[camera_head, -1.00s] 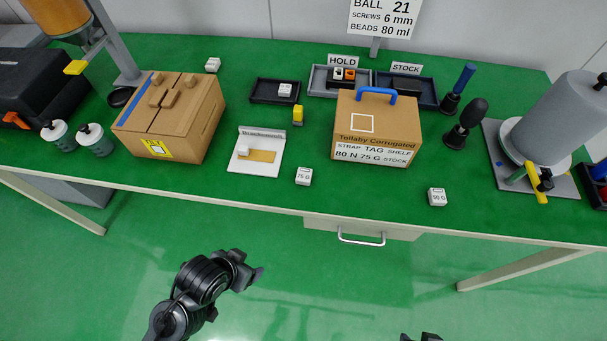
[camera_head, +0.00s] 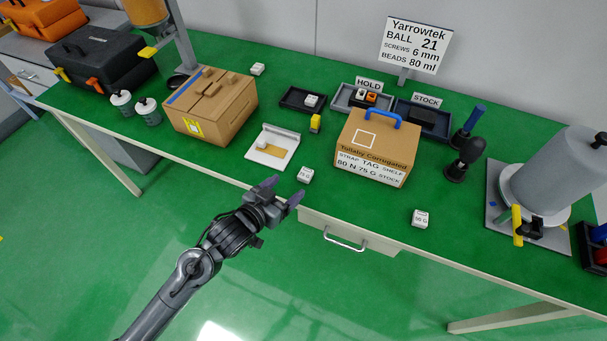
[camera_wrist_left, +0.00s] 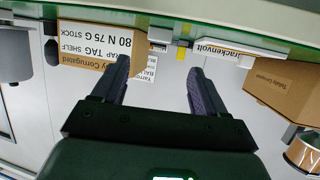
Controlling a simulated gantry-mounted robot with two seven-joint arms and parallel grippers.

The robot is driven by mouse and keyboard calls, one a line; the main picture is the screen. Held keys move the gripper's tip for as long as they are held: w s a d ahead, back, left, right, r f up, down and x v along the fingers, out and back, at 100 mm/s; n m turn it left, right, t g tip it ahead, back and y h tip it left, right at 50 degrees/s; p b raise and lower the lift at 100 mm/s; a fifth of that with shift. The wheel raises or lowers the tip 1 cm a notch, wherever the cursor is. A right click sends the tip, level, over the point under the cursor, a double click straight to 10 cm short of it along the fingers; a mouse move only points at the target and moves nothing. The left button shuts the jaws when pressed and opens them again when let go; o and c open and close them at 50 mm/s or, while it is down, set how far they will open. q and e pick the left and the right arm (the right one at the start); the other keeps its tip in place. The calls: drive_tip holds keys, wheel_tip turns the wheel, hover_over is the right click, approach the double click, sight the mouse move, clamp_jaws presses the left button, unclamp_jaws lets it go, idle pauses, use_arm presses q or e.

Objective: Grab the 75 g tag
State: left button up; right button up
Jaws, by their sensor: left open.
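The 75 g tag (camera_head: 305,175) is a small white block with dark print on its front. It stands on the green bench top near the front edge, left of the labelled cardboard box. My left gripper (camera_head: 282,191) is open and empty, just in front of the bench edge and close to the tag, not touching it. In the left wrist view both fingers of the left gripper (camera_wrist_left: 160,66) are apart with nothing between them. A small white block (camera_wrist_left: 160,34), probably the tag, shows beyond them. My right gripper is not in view.
A similar 50 g tag (camera_head: 420,218) stands to the right near the edge. The labelled box (camera_head: 374,150) with a blue handle is behind. A white Brackenvolt-type holder (camera_head: 272,146) lies behind left. A drawer handle (camera_head: 346,240) projects below the edge.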

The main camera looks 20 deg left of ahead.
sight(306, 173)
use_arm(q)
drive_tip(key=x, duration=0.3)
drive_tip(key=shift+w+d+f+b, duration=0.1)
drive_tip(key=shift+d+f+b, duration=0.1)
drive_tip(key=shift+d+b, duration=0.15)
drive_tip(key=shift+w+a+f, duration=0.1)
drive_tip(key=shift+w, duration=0.2)
drive_tip(key=b+x, duration=0.2)
drive_tip(key=x, duration=0.2)
drive_tip(key=shift+s+a+f, duration=0.1)
drive_tip(key=shift+f, duration=0.05)
drive_tip(key=shift+w+f, duration=0.1)
drive_tip(key=shift+w, duration=0.35)
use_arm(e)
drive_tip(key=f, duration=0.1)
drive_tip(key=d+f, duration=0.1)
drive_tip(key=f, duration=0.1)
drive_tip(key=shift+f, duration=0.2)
use_arm(q)
drive_tip(key=shift+c, duration=0.2)
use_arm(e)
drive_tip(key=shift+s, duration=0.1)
use_arm(q)
drive_tip(key=c, duration=1.1)
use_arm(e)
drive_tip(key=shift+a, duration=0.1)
